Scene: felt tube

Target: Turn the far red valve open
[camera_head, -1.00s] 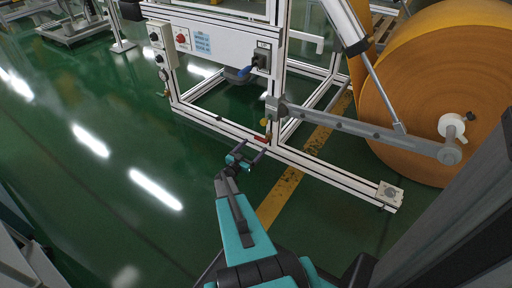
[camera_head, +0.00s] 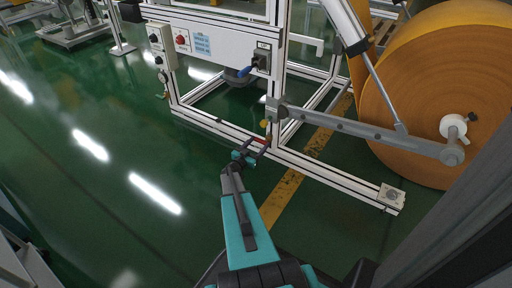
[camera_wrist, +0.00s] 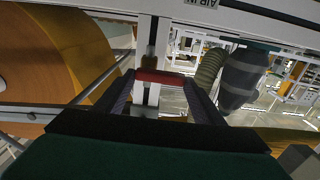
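The red valve handle (camera_wrist: 160,78) lies crosswise between the tips of my gripper (camera_wrist: 158,90) in the wrist view, below a brass-coloured fitting (camera_wrist: 152,50) on the white frame post. The two dark fingers stand wide apart, one at each end of the handle. I cannot tell whether they touch it. In the head view my gripper (camera_head: 257,149) is at the foot of the white machine frame, close to the post. The valve handle shows there only as a small red spot (camera_head: 263,142), partly hidden by the fingers.
The white frame's lower rail (camera_head: 325,178) runs along the floor to the right. A grey bar (camera_head: 365,132) reaches from the post to a large orange roll (camera_head: 440,90). A control panel (camera_head: 205,45) is above. Green floor to the left (camera_head: 100,185) is clear.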

